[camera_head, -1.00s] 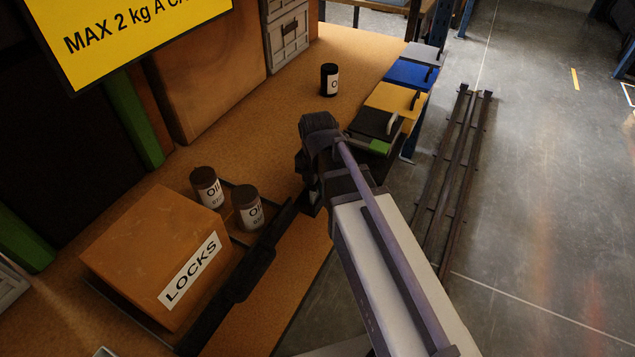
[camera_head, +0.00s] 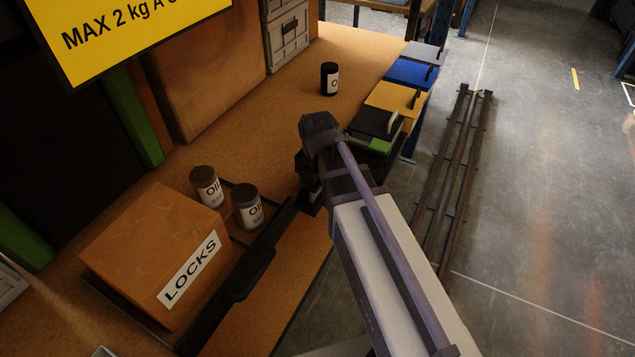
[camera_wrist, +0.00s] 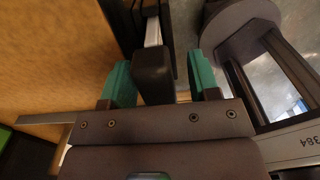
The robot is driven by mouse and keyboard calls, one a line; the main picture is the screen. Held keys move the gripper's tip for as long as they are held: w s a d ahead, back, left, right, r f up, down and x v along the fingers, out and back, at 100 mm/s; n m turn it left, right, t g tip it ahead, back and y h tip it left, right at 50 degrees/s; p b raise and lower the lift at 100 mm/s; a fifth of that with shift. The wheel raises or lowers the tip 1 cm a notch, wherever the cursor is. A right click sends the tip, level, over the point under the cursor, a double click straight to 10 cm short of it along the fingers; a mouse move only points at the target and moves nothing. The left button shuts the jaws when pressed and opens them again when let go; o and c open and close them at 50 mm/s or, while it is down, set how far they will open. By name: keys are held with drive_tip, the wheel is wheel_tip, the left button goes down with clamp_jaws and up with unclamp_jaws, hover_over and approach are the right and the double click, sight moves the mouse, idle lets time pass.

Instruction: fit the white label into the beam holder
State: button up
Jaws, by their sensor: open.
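My gripper (camera_wrist: 160,68) has two teal fingers standing apart in the wrist view. A black block (camera_wrist: 153,75) shows between them, with a gap toward the right finger; I cannot tell its depth. A narrow white strip (camera_wrist: 153,31) shows just beyond the block, between dark bars; it may be the white label, but I cannot confirm it. In the head view, a long dark beam (camera_head: 220,307) with a raised block runs along the table's front edge. My arm's end is beyond the beam's far end and hides the fingers there. I cannot make out the holder's slot.
The orange LOCKS box (camera_head: 145,235) and two oil cans (camera_head: 207,187) stand left of the beam. Another can (camera_head: 329,79) stands farther back. A row of bins, including a yellow one (camera_head: 388,97), lines the far right edge.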

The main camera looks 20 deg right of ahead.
wheel_tip(320, 180, up, 11)
drive_tip(key=p, duration=1)
drive_tip(key=shift+f, duration=0.3)
drive_tip(key=m, duration=0.5)
drive_tip(key=shift+s+m, duration=0.15)
drive_tip(key=shift+m, duration=0.25)
drive_tip(key=s+r+m+p, duration=0.3)
drive_tip(key=s+m, duration=0.4)
drive_tip(key=m, duration=1.4)
drive_tip(key=shift+r, duration=0.15)
